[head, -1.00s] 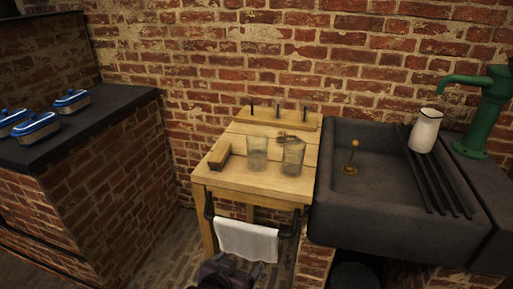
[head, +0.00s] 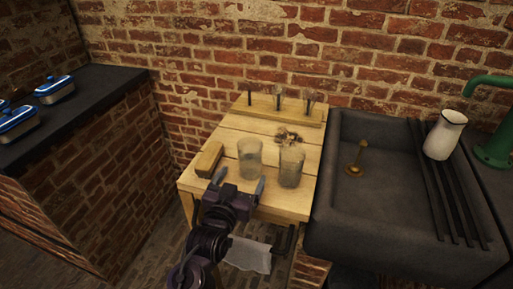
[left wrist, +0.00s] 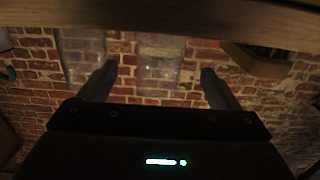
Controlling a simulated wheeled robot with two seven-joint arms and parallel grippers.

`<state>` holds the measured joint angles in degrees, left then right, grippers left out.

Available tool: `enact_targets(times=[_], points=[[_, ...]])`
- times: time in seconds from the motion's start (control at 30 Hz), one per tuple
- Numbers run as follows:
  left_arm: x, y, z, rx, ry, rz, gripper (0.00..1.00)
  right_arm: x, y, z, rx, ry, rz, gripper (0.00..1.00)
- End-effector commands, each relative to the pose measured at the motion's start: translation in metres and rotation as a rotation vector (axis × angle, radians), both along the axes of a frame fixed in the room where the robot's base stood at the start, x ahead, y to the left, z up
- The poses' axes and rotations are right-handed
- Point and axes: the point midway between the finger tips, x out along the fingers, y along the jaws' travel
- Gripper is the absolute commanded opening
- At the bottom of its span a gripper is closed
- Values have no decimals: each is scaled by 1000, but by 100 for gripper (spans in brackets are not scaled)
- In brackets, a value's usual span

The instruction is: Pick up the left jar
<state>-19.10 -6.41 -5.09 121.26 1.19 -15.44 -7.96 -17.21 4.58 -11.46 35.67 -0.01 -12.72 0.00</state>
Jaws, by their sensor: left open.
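The left jar (head: 250,158) is clear glass and stands upright on the wooden table (head: 228,133). The right jar (head: 291,167), also clear glass, stands upright just to its right. My left gripper (head: 240,181) is open and empty at the table's front edge, in front of the left jar and apart from it. The left wrist view looks upside down. There the left jar (left wrist: 160,62) shows faintly between the open fingers, and the right jar (left wrist: 82,57) is off to the left. My right gripper is not in view.
A wooden block (head: 209,159) lies left of the left jar. Small dark pieces (head: 289,135) lie behind the jars, before a rack with pegs (head: 281,112). A cloth (head: 249,255) hangs on the front rail. A dark sink (head: 395,200) with a white jug (head: 444,135) adjoins on the right.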

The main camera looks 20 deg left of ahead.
Motion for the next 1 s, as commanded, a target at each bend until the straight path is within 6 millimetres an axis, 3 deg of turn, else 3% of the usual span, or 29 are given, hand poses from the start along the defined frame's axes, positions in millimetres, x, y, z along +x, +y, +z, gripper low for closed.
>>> enact_targets(times=[0.37,0.7,0.97,1.0], points=[[33,-1,-2,0,-2,1,84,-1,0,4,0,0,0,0],[75,-1,-11,-1,-3,1,84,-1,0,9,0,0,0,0],[77,-1,-12,0,-1,1,84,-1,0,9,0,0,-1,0],[77,-1,-12,0,-1,1,81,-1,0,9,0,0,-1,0]])
